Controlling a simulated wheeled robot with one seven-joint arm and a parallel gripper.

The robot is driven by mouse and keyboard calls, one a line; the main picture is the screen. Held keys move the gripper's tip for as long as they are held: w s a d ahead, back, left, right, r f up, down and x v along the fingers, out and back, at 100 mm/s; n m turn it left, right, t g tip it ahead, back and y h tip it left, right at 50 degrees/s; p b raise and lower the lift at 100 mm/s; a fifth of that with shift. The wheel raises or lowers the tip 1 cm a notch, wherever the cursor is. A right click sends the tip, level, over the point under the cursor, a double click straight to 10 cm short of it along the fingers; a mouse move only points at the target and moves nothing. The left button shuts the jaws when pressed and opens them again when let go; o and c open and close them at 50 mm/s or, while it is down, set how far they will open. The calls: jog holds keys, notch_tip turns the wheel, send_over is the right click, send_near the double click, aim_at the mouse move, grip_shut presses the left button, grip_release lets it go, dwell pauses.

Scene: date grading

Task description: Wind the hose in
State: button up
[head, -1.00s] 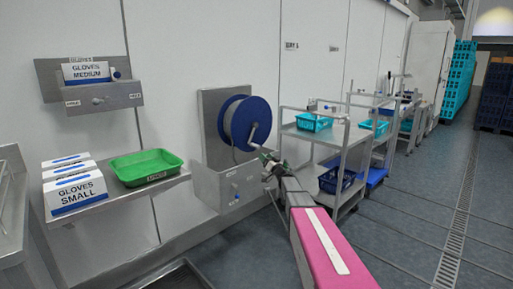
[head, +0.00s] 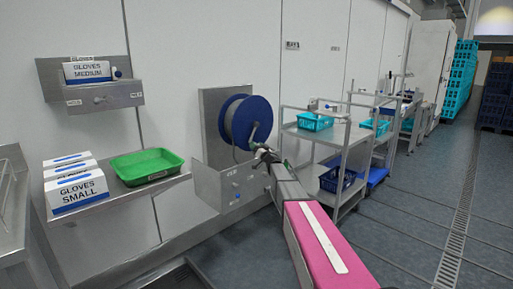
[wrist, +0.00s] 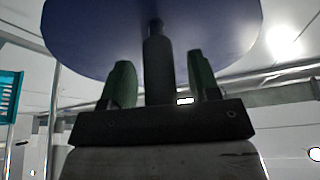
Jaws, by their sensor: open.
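The hose reel (head: 246,122) has a blue disc on its front and is fixed to a steel wall bracket. Its crank handle (head: 254,134) hangs from the disc's middle on the right side. My gripper (head: 262,153) is just below the handle and open. In the wrist view the blue disc (wrist: 85,35) fills the top. The dark upright handle grip (wrist: 157,65) stands between the two green fingers of my gripper (wrist: 160,85), with a gap on each side.
A steel box (head: 215,187) juts out under the reel. A green tray (head: 147,166) and glove boxes (head: 78,188) sit on the left shelf. A steel cart (head: 345,142) with teal and blue crates stands to the right. The floor (head: 415,215) at right is clear.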

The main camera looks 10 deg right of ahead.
grip_shut()
jog(key=shift+d, duration=0.1)
